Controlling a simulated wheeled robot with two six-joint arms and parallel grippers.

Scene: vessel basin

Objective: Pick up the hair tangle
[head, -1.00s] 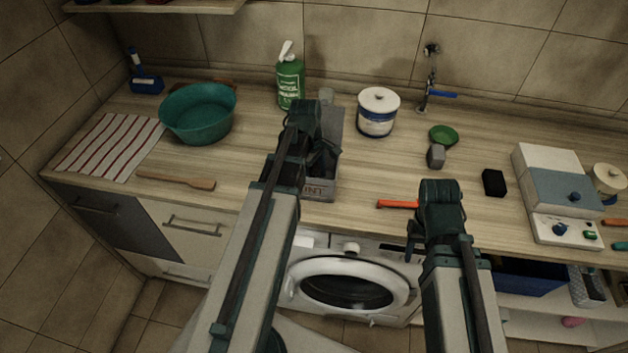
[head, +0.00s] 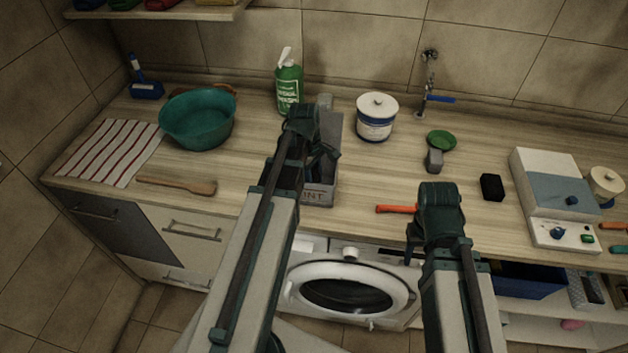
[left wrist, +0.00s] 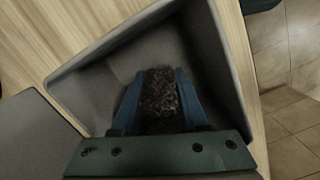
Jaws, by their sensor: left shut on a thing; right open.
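The hair tangle (left wrist: 160,92) is a dark, fuzzy clump in the left wrist view, between the two blue fingers of my left gripper (left wrist: 160,100). The gripper is shut on it, inside a grey open box (left wrist: 88,84). In the head view the grey box (head: 320,192) stands near the counter's front edge, and my left gripper (head: 322,152) reaches into it; the tangle is hidden there. My right gripper (head: 412,232) is near the counter's front edge by an orange-handled tool (head: 394,209); its jaws are mostly hidden behind the arm.
A green soap bottle (head: 289,88) stands behind the box and a white-and-blue lidded pot (head: 376,120) to its right. A teal basin (head: 197,120), a striped cloth (head: 110,152) and a wooden spatula (head: 178,186) lie left. A black block (head: 492,187) sits right. A washing machine (head: 300,292) is below.

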